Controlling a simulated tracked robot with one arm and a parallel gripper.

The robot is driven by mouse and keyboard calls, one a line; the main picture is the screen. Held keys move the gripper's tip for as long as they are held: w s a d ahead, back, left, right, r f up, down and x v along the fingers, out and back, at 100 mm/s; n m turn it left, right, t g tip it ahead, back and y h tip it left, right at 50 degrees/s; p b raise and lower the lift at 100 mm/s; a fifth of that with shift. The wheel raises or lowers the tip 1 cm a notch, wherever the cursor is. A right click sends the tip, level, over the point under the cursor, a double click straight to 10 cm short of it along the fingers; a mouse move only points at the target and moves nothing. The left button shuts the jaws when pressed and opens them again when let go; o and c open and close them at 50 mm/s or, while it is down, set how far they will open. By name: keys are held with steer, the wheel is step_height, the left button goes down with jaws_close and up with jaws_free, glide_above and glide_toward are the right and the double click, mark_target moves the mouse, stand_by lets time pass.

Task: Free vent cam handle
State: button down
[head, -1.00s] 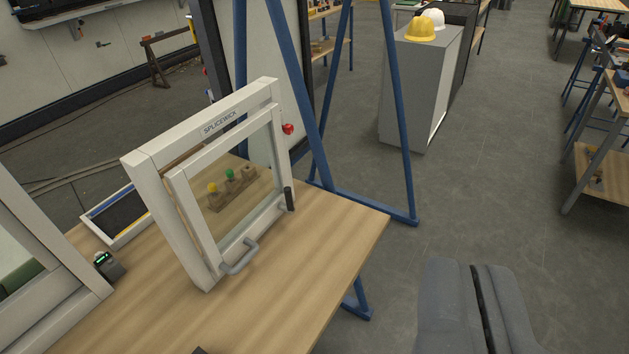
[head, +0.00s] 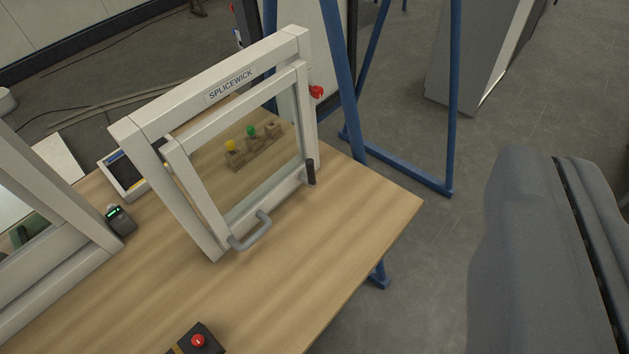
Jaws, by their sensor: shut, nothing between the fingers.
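A pale window frame (head: 137,122) labelled SPLICEWICK stands upright on the wooden bench. Its inner sash (head: 190,207) holds a clear pane. The small dark cam handle (head: 310,173) sits upright at the sash's lower right side. A grey pull handle (head: 252,233) sticks out from the sash's bottom rail. The sash looks shut or nearly so; I cannot tell how the cam engages. My gripper (head: 557,160) shows large and grey at the right, shut and empty. It is clear of the frame and looks to be off the bench's right edge.
A red button box (head: 196,340) is at the bench's (head: 330,260) front. A small dark device (head: 120,221) and another pale frame (head: 40,195) stand left. A blue stand (head: 410,172) is behind the bench.

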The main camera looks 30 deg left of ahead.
steer(key=w+a+f+n+t+y+b, duration=0.1)
steer(key=w+a+f+n+b, duration=0.15)
steer(key=w+f+n, duration=0.65)
steer(key=w+a+f+n+t+y+b, duration=0.1)
steer(key=w+a+f+n+b, duration=0.2)
steer(key=w+f, duration=1.1)
steer(key=a+f+n+g+y, duration=0.1)
steer(key=a+f+n+y, duration=0.2)
steer(key=f, duration=0.5)
steer(key=a+f+n+g+y+b, duration=0.1)
steer(key=a+f+n+y, duration=0.1)
steer(key=a+f+n, duration=0.3)
steer(key=s+a+f+n+y+b, duration=0.1)
steer(key=a+f+n+y, duration=0.2)
steer(key=f, duration=1)
steer(key=shift+a+n+g+y, duration=0.3)
steer(key=shift+a+n+g, duration=0.1)
steer(key=shift+a+n, duration=0.75)
steer(key=shift+b, duration=0.3)
steer(key=w+d+b+x, duration=0.1)
steer(key=d+b+x, duration=0.1)
steer(key=x, duration=1)
steer(key=shift+w+b, duration=0.35)
steer(key=shift+w, duration=0.25)
